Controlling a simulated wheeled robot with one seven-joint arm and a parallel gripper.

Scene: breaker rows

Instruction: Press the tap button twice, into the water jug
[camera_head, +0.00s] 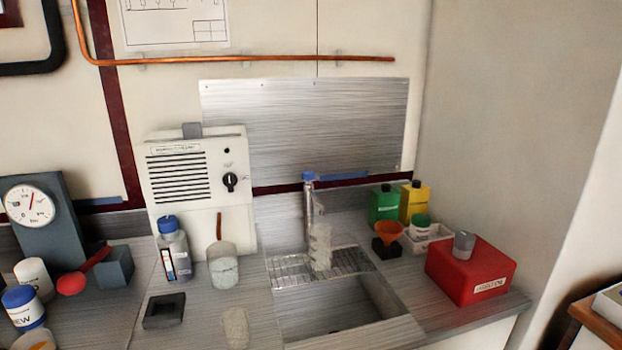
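The tap (309,210) is a slim metal post at the back of the sink, with a blue cap-like button (308,176) on top. A clear, patterned vessel (320,247), which looks like the water jug, stands upright on the wire rack under the tap's spout. I cannot tell its water level. My gripper is not in view.
The sink basin (335,305) is open in front of the rack. A glass beaker (223,270) with a brown stick, a clear cup (236,328), a labelled bottle (174,250) and a dark square tray (164,311) stand left.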

